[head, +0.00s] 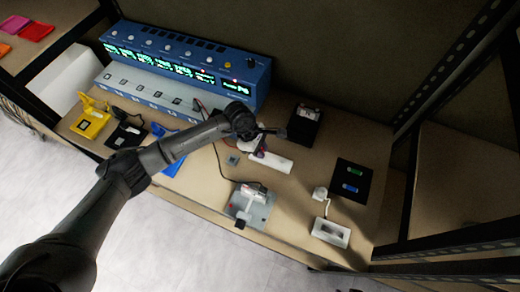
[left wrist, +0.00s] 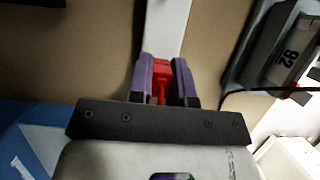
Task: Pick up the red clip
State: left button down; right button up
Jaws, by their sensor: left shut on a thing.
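The red clip (left wrist: 162,84) shows in the left wrist view between the two purple finger pads of my left gripper (left wrist: 165,92). The gripper is shut on the clip, and the pads hide its sides. A white bar (left wrist: 173,25) runs away from the fingertips, and I cannot tell whether the clip touches it. In the head view my left gripper (head: 259,153) is at the near end of the white bar (head: 272,162), and the clip is too small and covered to make out. My right gripper is not in view.
A blue instrument (head: 180,55) stands along the back. A black box (head: 304,124) stands behind the bar. A grey plate device (head: 250,203) lies in front, and a black tray (head: 351,180) and a white holder (head: 330,232) lie to the right. A thin cable crosses the table.

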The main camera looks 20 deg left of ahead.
pick_arm(q)
jog(key=shift+r, duration=0.15)
notch_tip(320, 180, up, 4)
jog(key=shift+f, duration=0.15)
jog(key=s+d+r+p, duration=0.2)
jog(key=s+r, duration=0.5)
jog(key=s, duration=0.4)
jog(key=shift+s+d, duration=0.2)
jog(key=shift+d, duration=0.05)
jog(key=shift+r, duration=0.7)
jog(key=shift+s+a, duration=0.1)
jog(key=shift+s+a, duration=0.7)
jog(key=shift+s, duration=0.25)
